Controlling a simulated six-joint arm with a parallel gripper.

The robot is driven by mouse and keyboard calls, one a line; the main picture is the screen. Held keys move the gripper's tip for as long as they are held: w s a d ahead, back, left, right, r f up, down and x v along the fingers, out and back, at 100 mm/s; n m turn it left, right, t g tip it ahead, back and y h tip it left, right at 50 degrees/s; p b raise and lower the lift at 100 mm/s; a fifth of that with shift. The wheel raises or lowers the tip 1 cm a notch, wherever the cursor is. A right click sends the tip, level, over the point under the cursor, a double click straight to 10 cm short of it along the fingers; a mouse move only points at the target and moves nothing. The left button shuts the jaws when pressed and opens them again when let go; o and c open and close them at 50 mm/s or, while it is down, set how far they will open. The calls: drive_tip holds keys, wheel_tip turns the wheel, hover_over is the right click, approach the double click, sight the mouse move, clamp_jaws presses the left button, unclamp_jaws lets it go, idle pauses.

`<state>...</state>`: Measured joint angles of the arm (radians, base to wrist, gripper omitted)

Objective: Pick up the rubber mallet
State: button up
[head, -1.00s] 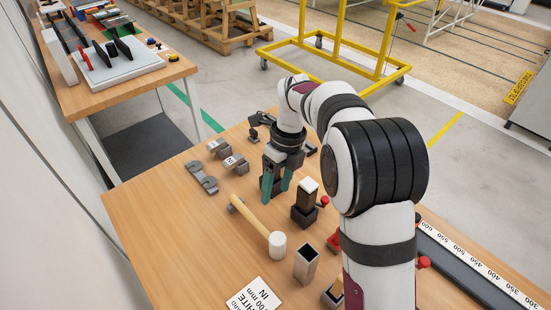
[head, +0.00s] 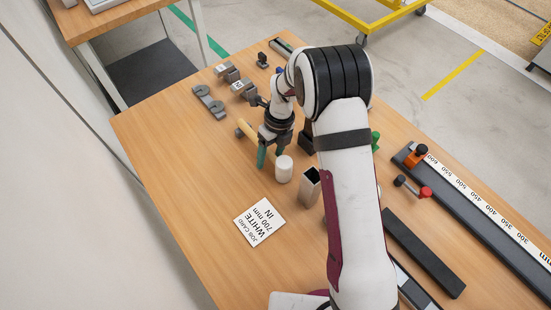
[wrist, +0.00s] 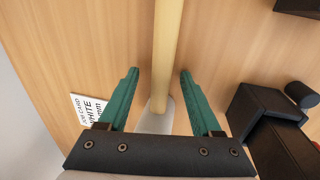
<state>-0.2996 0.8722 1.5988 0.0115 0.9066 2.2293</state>
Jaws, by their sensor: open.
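The rubber mallet lies on the wooden table, with a pale wooden handle (head: 247,131) and a white cylindrical head (head: 284,169). My gripper (head: 268,158) is over the mallet near its head, with teal fingers pointing down. In the wrist view my gripper (wrist: 158,75) is open, with one finger on each side of the mallet handle (wrist: 167,45). The mallet head (wrist: 156,117) shows between the fingers, partly hidden by the gripper body. I cannot tell how far the fingertips are above the table.
A hollow metal tube (head: 309,187) stands right of the mallet head. A white job card (head: 259,222) lies in front. Grey metal blocks (head: 228,73) sit behind. A long ruled rail (head: 470,205) runs along the right. The table's left side is clear.

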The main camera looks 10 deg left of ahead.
clamp_jaws()
idle(1.4)
